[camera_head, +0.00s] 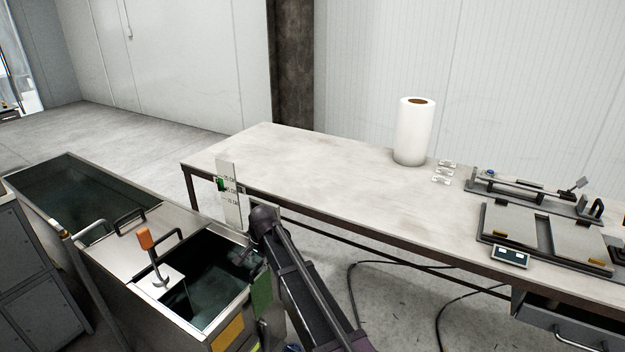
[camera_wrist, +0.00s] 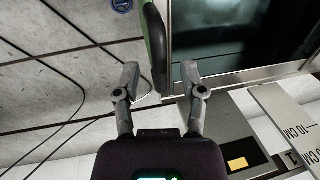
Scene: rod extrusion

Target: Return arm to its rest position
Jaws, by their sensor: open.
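My arm (camera_head: 300,295) reaches from the lower edge up to the near tank's right side. My gripper (camera_head: 245,256) is at the tank's right rim, small and dark in the head view. In the wrist view my gripper (camera_wrist: 160,76) is open, with its two grey fingers apart. A dark, green-edged part (camera_wrist: 157,45) shows between and beyond the fingertips; I cannot tell whether they touch it. A green panel (camera_head: 262,292) hangs at the tank's right side, just below my gripper.
The steel tank (camera_head: 115,236) holds dark liquid, with an orange-handled tool (camera_head: 146,240) at its opening. A centimetre scale plate (camera_head: 230,185) stands upright behind my gripper. A long table (camera_head: 300,155) carries a white roll (camera_head: 414,135) and equipment. Cables lie on the floor.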

